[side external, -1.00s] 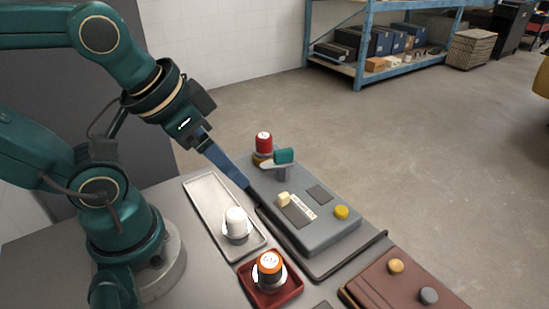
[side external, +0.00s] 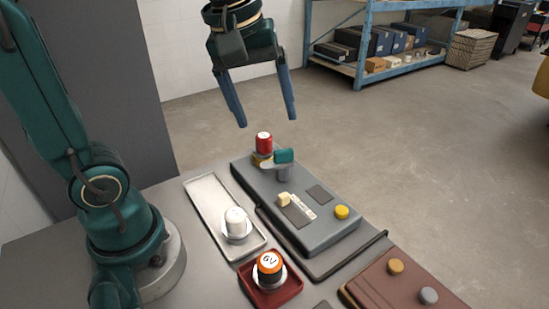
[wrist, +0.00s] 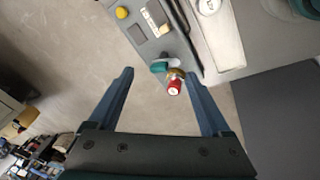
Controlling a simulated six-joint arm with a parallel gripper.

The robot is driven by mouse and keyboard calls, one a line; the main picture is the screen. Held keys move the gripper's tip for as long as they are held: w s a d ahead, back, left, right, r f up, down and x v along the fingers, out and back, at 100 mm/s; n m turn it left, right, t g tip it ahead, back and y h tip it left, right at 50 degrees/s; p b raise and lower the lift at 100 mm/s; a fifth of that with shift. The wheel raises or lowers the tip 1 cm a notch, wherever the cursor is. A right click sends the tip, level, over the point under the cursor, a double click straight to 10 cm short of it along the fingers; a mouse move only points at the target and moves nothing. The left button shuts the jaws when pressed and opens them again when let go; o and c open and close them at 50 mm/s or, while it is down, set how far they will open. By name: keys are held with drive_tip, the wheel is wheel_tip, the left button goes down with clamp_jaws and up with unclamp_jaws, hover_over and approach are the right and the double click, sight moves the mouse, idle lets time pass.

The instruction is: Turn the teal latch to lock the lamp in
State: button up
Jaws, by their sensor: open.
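The teal latch (side external: 284,156) sits at the far end of the grey panel box (side external: 305,222), on a short post. The red lamp (side external: 264,141) stands upright in a brass-coloured socket right beside the latch. In the wrist view the teal latch (wrist: 160,66) and the red lamp (wrist: 174,87) lie close together, ahead of and between my fingers. My gripper (side external: 267,123) is open and empty, pointing down in the air above the far end of the box. Its two fingers (wrist: 163,82) are spread wide in the wrist view. The contact between latch and lamp is too small to judge.
A metal tray (side external: 205,190) holds a white lamp (side external: 236,221). A red tray (side external: 287,294) holds an orange lamp (side external: 270,265). The box carries a yellow button (side external: 342,212) and a cream switch (side external: 284,199). A brown box (side external: 378,289) lies at lower right.

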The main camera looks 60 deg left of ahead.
sight(283, 150)
drive_tip(key=w+a+f+n+g, duration=0.1)
drive_tip(key=w+f, duration=0.1)
drive_tip(key=w+a+f+n+g, duration=0.1)
drive_tip(key=w+f, duration=0.1)
drive_tip(key=w, duration=0.1)
drive_tip(key=w+a+f+n+g, duration=0.1)
drive_tip(key=w+a+f+n, duration=0.1)
drive_tip(key=shift+w+f, duration=0.15)
drive_tip(key=shift+f, duration=0.05)
drive_tip(key=shift+a+f, duration=0.1)
drive_tip(key=shift+f, duration=2.9)
clamp_jaws()
